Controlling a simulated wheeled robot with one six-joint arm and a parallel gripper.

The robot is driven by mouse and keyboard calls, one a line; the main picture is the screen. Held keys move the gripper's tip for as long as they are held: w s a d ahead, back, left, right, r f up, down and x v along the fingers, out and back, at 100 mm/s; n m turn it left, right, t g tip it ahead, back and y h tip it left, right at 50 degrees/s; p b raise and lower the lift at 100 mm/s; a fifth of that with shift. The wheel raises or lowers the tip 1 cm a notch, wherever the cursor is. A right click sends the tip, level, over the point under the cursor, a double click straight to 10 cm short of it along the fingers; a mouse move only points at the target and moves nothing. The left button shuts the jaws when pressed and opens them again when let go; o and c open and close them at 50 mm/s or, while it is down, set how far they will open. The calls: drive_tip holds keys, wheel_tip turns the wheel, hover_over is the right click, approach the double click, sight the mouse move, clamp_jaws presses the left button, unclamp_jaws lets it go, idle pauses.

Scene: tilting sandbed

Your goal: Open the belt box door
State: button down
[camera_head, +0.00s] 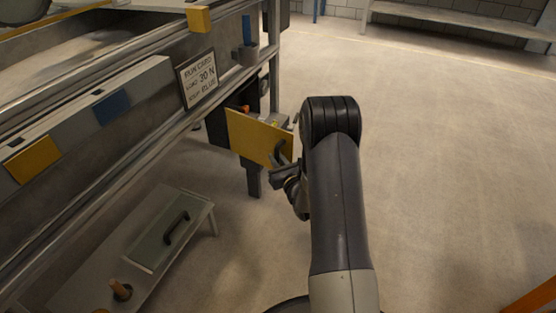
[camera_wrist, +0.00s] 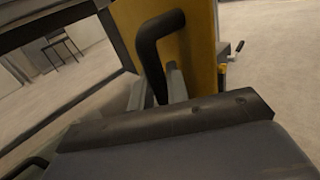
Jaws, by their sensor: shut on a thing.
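The belt box door is a yellow panel (camera_head: 252,137) under the sandbed frame. It stands out at an angle, with dark parts and a small orange piece showing behind its top edge. In the wrist view the yellow door (camera_wrist: 201,45) fills the top middle. Its black curved handle (camera_wrist: 149,48) is close in front of my gripper (camera_wrist: 172,88). My gripper (camera_head: 281,170) is shut on the handle at the door's right end. The exact contact is partly hidden by my wrist in the head view.
A run card (camera_head: 198,79) hangs on the frame above the door. A low grey bench (camera_head: 75,283) with a black-handled lid (camera_head: 163,238) stands at lower left. A small crank (camera_wrist: 238,47) shows right of the door in the wrist view. The floor to the right is clear.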

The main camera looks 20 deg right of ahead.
drive_tip(key=c, duration=1.4)
unclamp_jaws()
drive_tip(key=s+d+p, duration=0.1)
drive_tip(key=s+p, duration=0.1)
drive_tip(key=s, duration=0.8)
drive_tip(key=shift+s+p, duration=0.3)
drive_tip(key=shift+s, duration=0.05)
drive_tip(key=shift+w, duration=0.15)
drive_tip(key=w+b, duration=0.1)
drive_tip(key=w, duration=0.5)
drive_tip(key=w+a+b, duration=0.1)
drive_tip(key=w, duration=0.2)
drive_tip(key=shift+w+b, duration=0.3)
drive_tip(key=shift+w, duration=0.5)
